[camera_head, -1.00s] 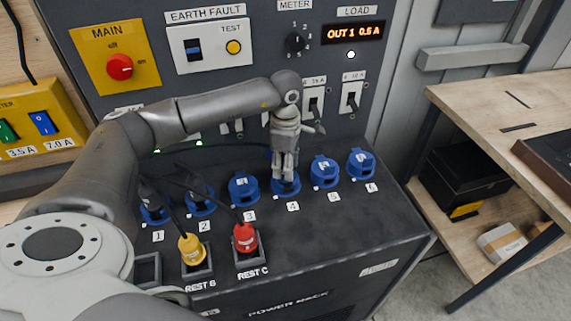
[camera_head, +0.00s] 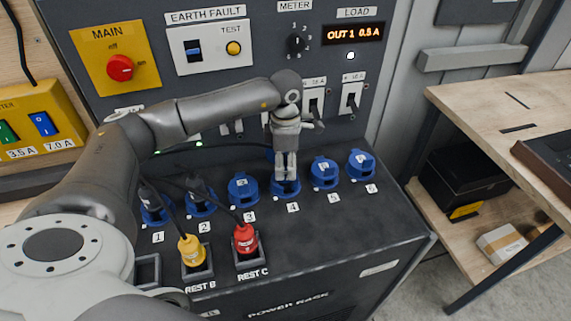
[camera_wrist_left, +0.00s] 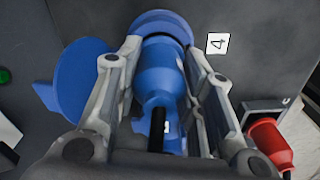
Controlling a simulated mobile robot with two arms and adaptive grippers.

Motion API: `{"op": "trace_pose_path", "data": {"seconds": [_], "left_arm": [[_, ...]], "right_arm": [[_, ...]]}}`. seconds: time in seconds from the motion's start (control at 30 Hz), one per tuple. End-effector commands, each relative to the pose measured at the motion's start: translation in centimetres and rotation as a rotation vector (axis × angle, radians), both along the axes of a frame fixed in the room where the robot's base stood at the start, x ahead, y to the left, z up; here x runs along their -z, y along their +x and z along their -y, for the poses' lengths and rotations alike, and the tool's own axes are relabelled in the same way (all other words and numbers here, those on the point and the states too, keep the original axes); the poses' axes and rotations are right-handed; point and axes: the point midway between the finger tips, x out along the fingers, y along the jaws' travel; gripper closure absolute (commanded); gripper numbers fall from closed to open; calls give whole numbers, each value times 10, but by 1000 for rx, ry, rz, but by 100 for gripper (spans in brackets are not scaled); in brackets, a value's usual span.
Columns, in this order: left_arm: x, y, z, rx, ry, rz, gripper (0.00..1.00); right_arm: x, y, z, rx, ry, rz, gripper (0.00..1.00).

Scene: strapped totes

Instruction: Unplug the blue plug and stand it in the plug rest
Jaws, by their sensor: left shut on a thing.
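The blue plug (camera_wrist_left: 160,75) is between the fingers of my left gripper (camera_head: 286,178), which is shut on it at socket 4. In the left wrist view the gripper (camera_wrist_left: 168,85) has one finger on each side of the plug. The plug's nose meets the blue collar of socket 4 (camera_wrist_left: 160,24); how deep it sits cannot be told. In the head view my fingers mostly hide the plug. An empty-looking plug rest (camera_head: 148,270) is at the front left, partly covered by my arm. My right gripper is not in view.
A yellow plug (camera_head: 190,249) stands in REST B and a red plug (camera_head: 245,238) in REST C, with dark cables rising from them. Other blue sockets line the row, including socket 3 (camera_head: 243,189) and socket 5 (camera_head: 324,172). The rack's right front top is clear.

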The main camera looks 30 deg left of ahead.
Motion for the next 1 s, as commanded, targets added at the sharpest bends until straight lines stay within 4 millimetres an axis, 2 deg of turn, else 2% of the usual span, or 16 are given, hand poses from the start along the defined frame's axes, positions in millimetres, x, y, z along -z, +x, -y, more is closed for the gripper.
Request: {"op": "trace_pose_path", "data": {"seconds": [1.0], "left_arm": [[-32,0,0,0,0,1,92]], "right_arm": [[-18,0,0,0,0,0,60]]}}
